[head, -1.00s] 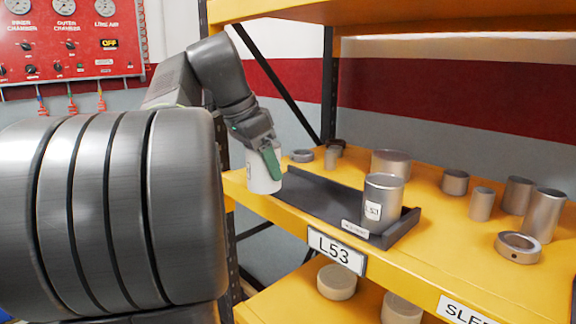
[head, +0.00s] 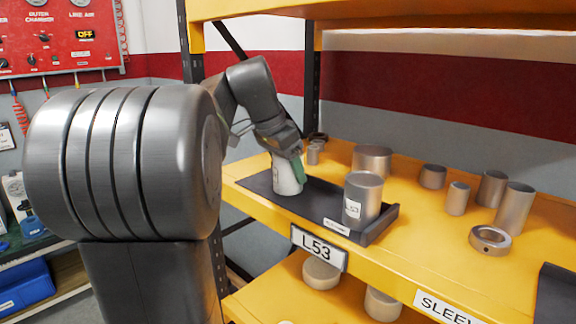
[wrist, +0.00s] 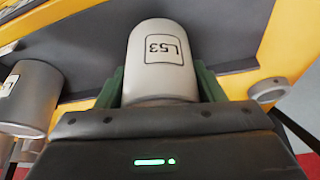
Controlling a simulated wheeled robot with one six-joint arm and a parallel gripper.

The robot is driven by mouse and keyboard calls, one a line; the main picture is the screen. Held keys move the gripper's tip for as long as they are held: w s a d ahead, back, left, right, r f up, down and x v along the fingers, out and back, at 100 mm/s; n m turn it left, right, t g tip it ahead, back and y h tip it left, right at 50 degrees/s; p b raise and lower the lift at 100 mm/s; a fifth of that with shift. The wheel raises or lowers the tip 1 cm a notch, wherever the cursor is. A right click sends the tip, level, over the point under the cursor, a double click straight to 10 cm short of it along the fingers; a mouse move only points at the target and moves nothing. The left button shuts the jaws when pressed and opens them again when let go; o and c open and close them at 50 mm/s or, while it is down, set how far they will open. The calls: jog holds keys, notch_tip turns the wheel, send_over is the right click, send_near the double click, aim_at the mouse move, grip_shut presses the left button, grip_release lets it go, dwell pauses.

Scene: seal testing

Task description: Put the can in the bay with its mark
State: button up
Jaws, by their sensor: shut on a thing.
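The white can (head: 288,182) is held in my gripper (head: 297,165), with green fingers on both sides of it. Its "L53" mark shows upside down in the wrist view (wrist: 168,50). The can is over the left part of the dark tray (head: 318,207) behind the "L53" shelf plate (head: 318,248). I cannot tell whether its base touches the tray. A grey metal can (head: 363,190) with a small white label stands upright at the tray's right end, apart from the held can. It also shows at the left of the wrist view (wrist: 30,105).
Several metal sleeves and rings, including a wide cylinder (head: 372,160) and a ring (head: 490,240), stand on the yellow shelf behind and right of the tray. A shelf upright (head: 311,85) rises behind my arm. Another dark tray (head: 556,295) shows at the right edge.

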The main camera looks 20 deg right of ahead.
jog(key=shift+f, duration=0.15)
jog(key=o, duration=1.2)
jog(key=shift+c, duration=0.2)
jog(key=v, duration=0.7)
jog(key=shift+a+r, duration=0.1)
jog(key=shift+r, duration=0.3)
jog(key=o, duration=0.4)
jog(key=shift+c, duration=0.2)
